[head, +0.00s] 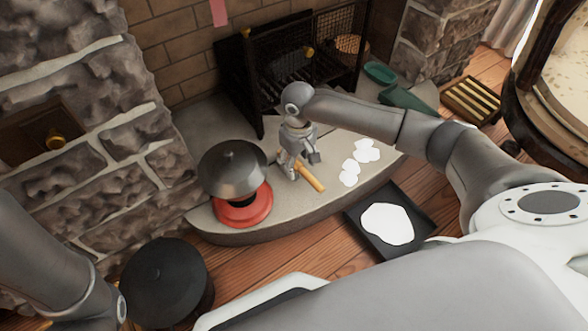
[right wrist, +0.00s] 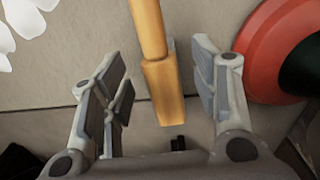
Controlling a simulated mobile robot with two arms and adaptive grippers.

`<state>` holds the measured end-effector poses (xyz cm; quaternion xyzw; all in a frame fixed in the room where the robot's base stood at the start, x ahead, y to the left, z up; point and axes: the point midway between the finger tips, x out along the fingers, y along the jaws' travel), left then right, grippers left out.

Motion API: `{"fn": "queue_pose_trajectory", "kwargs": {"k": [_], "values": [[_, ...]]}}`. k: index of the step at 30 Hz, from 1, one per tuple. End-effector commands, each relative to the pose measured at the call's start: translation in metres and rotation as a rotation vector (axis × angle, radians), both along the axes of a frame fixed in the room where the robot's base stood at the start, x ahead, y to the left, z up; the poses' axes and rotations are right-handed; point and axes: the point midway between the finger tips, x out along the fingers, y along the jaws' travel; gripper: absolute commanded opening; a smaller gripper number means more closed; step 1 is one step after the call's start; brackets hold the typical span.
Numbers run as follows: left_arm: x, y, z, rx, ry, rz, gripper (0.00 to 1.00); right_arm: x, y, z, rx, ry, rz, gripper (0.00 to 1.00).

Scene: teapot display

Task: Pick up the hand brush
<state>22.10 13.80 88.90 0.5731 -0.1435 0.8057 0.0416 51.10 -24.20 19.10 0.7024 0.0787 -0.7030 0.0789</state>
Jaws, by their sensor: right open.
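The hand brush shows as a wooden, orange-brown handle (head: 312,178) on the grey stone hearth, partly hidden under my right gripper (head: 301,168). Its bristles cannot be made out. In the right wrist view the handle (right wrist: 158,75) comes down from the top edge, and its squared end lies between the two fingers. My right gripper (right wrist: 160,90) is open, with visible gaps between each finger and the handle. My left arm enters the head view at the left, but its gripper is out of view.
A red round base with a dark metal dome (head: 233,170) stands left of the gripper. White patches (head: 350,172) lie on the hearth to the right. A black tray (head: 420,222) and a black pot (head: 165,282) are on the wooden floor. A black grate (head: 290,60) stands behind.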

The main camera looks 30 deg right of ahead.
Motion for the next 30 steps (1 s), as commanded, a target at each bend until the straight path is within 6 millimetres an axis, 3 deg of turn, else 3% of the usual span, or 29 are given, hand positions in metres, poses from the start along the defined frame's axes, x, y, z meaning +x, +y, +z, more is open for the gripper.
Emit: {"fn": "queue_pose_trajectory", "kwargs": {"k": [2, 7, 18, 30], "values": [[-0.009, 0.000, -0.004, 0.001, -0.025, 0.001, 0.41, 0.001, 0.000, -0.010, -0.001, -0.001, 0.000, 0.55], [-0.009, 0.000, -0.016, 0.001, -0.024, 0.001, 0.41, 0.001, 0.000, -0.024, -0.001, -0.001, -0.001, 0.55], [-0.010, -0.001, -0.017, 0.002, -0.025, 0.001, 0.41, 0.001, 0.000, -0.026, -0.001, -0.001, -0.001, 0.55], [-0.010, -0.001, -0.017, 0.002, -0.026, 0.001, 0.41, 0.001, 0.000, -0.026, -0.001, -0.001, -0.001, 0.05]]}}
